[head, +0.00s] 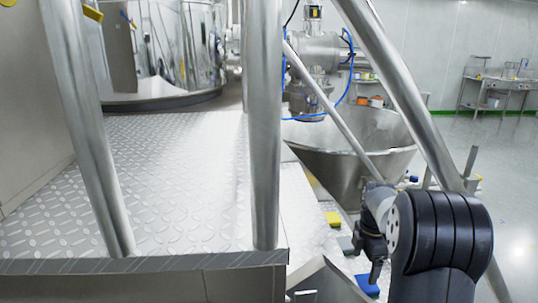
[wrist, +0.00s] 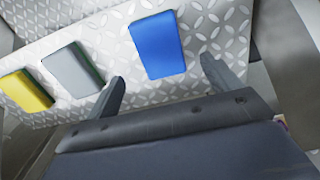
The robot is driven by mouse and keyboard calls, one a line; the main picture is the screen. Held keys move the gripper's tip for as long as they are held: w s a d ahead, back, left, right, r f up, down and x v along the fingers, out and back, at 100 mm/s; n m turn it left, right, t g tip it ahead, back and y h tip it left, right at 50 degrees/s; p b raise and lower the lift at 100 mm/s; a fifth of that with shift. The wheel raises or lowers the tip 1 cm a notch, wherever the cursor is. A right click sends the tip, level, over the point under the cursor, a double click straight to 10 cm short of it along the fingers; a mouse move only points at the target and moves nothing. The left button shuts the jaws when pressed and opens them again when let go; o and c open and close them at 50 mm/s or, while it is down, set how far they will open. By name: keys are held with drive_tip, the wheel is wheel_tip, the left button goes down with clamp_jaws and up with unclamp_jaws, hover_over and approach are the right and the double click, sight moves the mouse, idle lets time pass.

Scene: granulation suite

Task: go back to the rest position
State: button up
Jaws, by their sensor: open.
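My gripper (wrist: 162,85) is open, with its two dark fingers spread apart in the wrist view and nothing between them. Beyond the fingertips a blue block (wrist: 158,45) lies on a diamond-plate metal step. A grey block (wrist: 74,69) and a yellow block (wrist: 26,90) lie to its left. In the head view my dark arm is at the lower right, and the gripper points down beside the step. There the blue block (head: 367,285) shows partly behind the gripper, with the yellow block (head: 333,218) and the grey block (head: 346,244) farther back.
Steel railing posts (head: 264,130) stand close in front, around a diamond-plate platform (head: 180,180). A steel hopper (head: 345,165) stands behind the step, close to my arm. Open floor (head: 515,190) lies to the right, with a steel table (head: 500,82) at the back wall.

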sight(360, 283)
wheel_tip(360, 283, down, 8)
drive_tip(key=shift+f, duration=0.1)
wheel_tip(360, 283, up, 3)
drive_tip(key=shift+r, duration=0.55)
drive_tip(key=shift+f, duration=0.1)
